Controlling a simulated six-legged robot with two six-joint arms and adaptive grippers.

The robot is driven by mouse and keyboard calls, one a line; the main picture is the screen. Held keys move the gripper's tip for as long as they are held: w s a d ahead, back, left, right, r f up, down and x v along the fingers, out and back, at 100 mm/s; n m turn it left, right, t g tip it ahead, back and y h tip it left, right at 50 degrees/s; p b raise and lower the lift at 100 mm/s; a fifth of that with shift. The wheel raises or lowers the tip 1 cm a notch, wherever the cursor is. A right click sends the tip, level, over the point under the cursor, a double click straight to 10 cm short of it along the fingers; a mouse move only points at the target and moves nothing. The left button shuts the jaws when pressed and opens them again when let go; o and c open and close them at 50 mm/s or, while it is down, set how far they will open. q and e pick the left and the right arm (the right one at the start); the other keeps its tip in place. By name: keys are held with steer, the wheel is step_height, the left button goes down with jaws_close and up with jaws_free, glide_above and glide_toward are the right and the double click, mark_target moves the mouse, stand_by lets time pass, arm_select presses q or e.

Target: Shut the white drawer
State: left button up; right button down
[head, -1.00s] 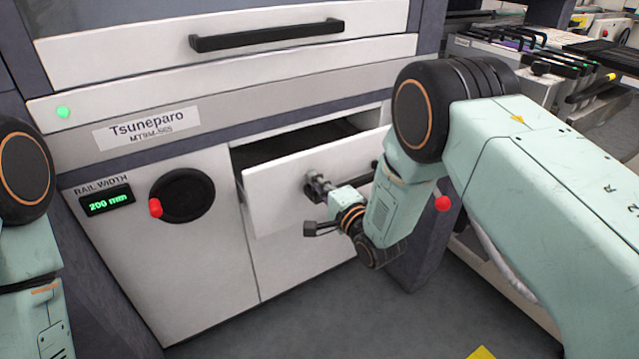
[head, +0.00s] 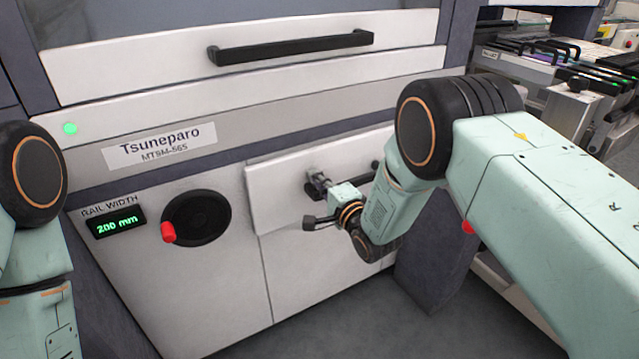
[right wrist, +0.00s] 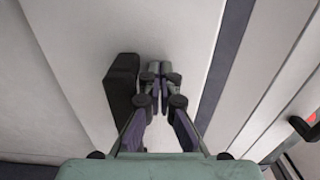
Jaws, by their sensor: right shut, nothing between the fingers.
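The white drawer (head: 275,180) sits low in the machine's front, right of the dial. Its front looks flush or nearly flush, and no dark opening shows above it. Its black handle (head: 376,165) is partly hidden by my right gripper (head: 318,183). In the right wrist view my right gripper (right wrist: 160,72) is shut and empty, its fingertips at the white drawer front (right wrist: 185,30), seemingly touching it. The black handle (right wrist: 122,95) is just left of the fingers there. Part of my left arm shows at the left edge of the head view, but its gripper is out of frame.
A black dial (head: 200,217) with a red knob (head: 168,232) is left of the drawer, beside a green "200 mm" display (head: 117,222). An upper panel has a long black handle (head: 290,47). A feeder trolley (head: 565,110) stands at the right. Grey floor (head: 330,335) is clear in front.

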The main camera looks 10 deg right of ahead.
arm_select(q)
steer(key=shift+w+a, duration=0.15)
steer(key=shift+w, duration=0.1)
arm_select(e)
steer(key=shift+w+a+r, duration=0.1)
steer(key=shift+w+a, duration=0.15)
steer(key=shift+w, duration=0.25)
steer(key=shift+w+r, duration=0.1)
steer(key=shift+r, duration=0.05)
arm_select(q)
steer(key=shift+s, duration=0.1)
